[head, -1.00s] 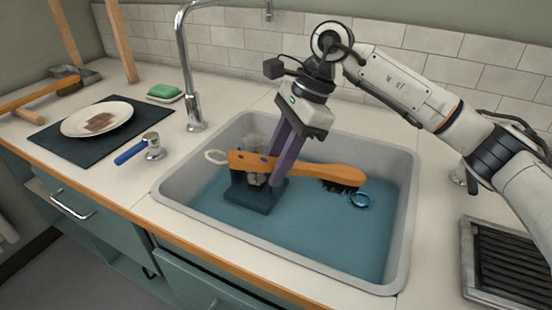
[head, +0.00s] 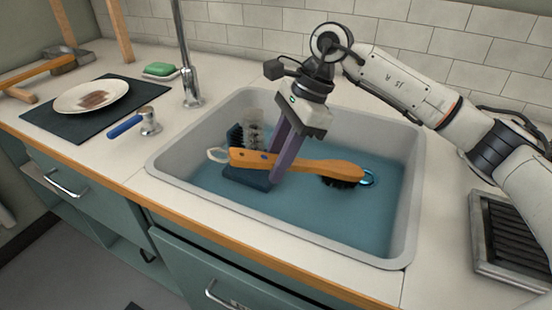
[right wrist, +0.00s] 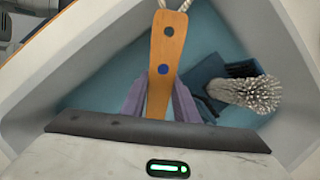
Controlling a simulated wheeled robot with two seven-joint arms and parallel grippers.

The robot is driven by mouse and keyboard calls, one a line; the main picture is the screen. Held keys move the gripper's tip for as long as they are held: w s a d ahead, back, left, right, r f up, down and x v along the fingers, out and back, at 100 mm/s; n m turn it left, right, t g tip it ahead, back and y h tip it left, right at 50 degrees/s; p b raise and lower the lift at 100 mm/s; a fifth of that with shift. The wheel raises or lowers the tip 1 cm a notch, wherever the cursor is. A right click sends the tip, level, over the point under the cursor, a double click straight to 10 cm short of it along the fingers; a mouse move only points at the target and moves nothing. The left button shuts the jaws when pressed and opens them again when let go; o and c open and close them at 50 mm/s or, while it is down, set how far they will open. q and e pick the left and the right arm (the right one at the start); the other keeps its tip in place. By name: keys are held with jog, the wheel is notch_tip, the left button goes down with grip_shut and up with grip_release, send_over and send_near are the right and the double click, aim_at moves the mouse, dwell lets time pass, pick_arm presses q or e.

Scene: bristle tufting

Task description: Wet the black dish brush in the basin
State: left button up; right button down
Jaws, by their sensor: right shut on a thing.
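The dish brush (head: 300,166) has an orange wooden handle, black bristles under its head and a pale cord loop at the handle end. My right gripper (head: 281,163), with purple fingers, is shut on the handle; the grip also shows in the right wrist view (right wrist: 160,98). The brush lies roughly level over the basin (head: 408,210), its head towards the right. Blue water (head: 310,213) fills the basin's lower part. The bristles are low by the surface; I cannot tell whether they touch it. My left gripper is not in view.
A dark blue holder (head: 243,178) with a grey-bristled brush (head: 254,130) stands in the basin behind the handle. The faucet (head: 183,60) stands behind left. A drain grate (head: 512,240) is at right.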

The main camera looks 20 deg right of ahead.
dwell(0.3)
